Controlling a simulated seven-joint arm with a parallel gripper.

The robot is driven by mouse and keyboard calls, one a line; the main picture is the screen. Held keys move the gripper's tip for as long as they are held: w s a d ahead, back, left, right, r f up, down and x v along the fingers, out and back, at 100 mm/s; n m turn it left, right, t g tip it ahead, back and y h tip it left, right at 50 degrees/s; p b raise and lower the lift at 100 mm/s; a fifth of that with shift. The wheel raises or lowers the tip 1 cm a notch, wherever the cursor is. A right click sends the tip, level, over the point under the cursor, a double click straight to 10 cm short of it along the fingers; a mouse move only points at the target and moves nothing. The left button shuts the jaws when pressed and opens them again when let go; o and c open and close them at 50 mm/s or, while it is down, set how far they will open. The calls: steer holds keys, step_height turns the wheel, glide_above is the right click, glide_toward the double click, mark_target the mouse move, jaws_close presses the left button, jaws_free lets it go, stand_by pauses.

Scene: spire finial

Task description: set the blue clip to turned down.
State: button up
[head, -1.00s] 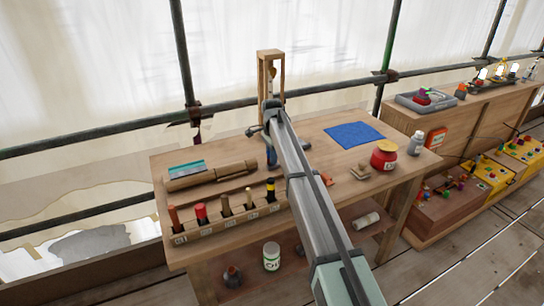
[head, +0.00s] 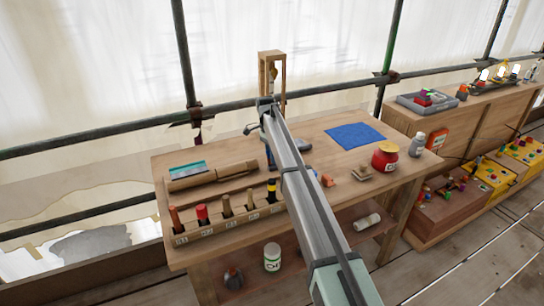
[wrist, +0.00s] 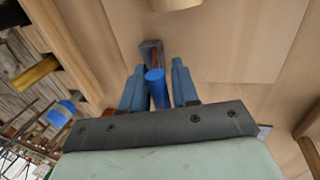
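In the wrist view a blue upright cylinder, which looks like the blue clip (wrist: 155,88), stands between the two blue fingers of my gripper (wrist: 157,85). The fingers are apart, one on each side, with narrow gaps showing beside the cylinder. A grey block with a red stripe (wrist: 152,55) lies just beyond it. In the head view my arm reaches over the workbench (head: 325,205) to its back, in front of a small wooden frame (head: 271,57). My arm hides most of the gripper and clip there, so the clip's setting cannot be told.
A blue cloth (head: 355,135), a red jar with a yellow lid (head: 385,157) and a grey bottle (head: 416,145) are on the right of the bench. A rack of several handled tools (head: 225,208) runs along the front left. A side bench (head: 470,125) stands at right.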

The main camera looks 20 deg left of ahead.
steer(key=shift+o, duration=0.9)
steer(key=shift+r, duration=0.1)
steer(key=v, duration=0.7)
steer(key=shift+r, duration=0.2)
steer(key=shift+w+a, duration=0.1)
step_height(320, 180, up, 8)
steer(key=t+y, duration=0.1)
steer(key=f, duration=0.4)
steer(key=d+f, duration=0.1)
steer(key=f, duration=0.4)
steer(key=s+f, duration=0.1)
steer(key=f, duration=0.3)
steer(key=shift+d+f, duration=0.2)
steer(key=shift+f, duration=0.05)
steer(key=shift+c, duration=0.2)
